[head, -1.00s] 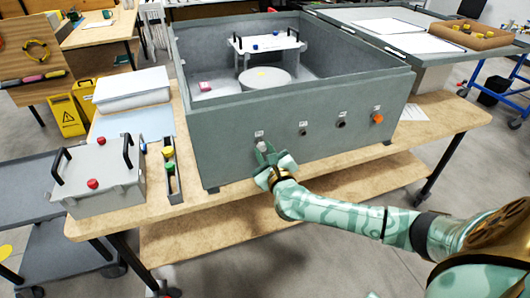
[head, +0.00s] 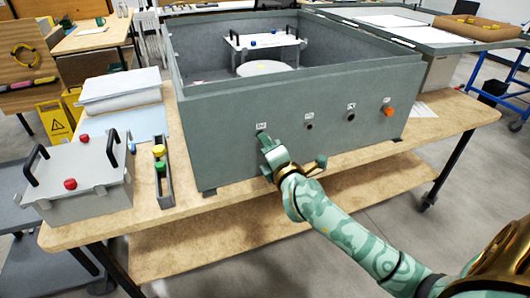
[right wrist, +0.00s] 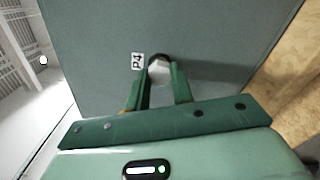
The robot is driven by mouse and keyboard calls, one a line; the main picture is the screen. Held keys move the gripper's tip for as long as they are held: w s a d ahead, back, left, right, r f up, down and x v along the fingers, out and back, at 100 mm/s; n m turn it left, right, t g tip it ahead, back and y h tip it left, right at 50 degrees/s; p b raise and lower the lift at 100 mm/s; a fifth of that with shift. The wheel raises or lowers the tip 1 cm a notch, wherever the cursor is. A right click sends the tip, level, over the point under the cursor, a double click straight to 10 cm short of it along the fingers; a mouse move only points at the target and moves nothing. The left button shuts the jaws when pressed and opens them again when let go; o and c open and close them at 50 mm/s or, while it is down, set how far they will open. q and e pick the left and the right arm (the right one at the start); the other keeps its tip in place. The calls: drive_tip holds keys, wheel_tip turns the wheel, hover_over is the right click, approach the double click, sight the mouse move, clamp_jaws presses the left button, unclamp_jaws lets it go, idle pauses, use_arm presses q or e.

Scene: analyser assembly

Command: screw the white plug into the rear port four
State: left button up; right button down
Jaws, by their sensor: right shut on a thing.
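The white plug (right wrist: 160,72) shows in the right wrist view between the two fingers of my right gripper (right wrist: 166,82), which is shut on it. It lies at the dark ring of port four (right wrist: 157,58), beside the P4 label (right wrist: 137,62). How deep the plug sits cannot be told. In the head view my right gripper (head: 267,143) is against the front wall of the grey analyser housing (head: 225,133), just below the leftmost label (head: 261,126), and hides the plug and port. My left gripper is not in view.
Two dark ports (head: 309,126) and an orange plug (head: 388,111) lie to the right along the same wall. A grey handled box (head: 85,185) and a narrow tray with coloured caps (head: 164,178) stand at left on the wooden table (head: 205,215).

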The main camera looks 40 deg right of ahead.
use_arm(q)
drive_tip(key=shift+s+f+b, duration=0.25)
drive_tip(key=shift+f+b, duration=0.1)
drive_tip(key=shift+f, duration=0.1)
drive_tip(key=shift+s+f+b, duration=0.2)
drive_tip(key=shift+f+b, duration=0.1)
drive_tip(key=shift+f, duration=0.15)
use_arm(e)
drive_tip(key=m, duration=0.4)
drive_tip(key=shift+f+m, duration=0.15)
drive_tip(key=shift+m, duration=0.15)
drive_tip(key=c, duration=1.3)
unclamp_jaws()
drive_tip(key=shift+c, duration=0.2)
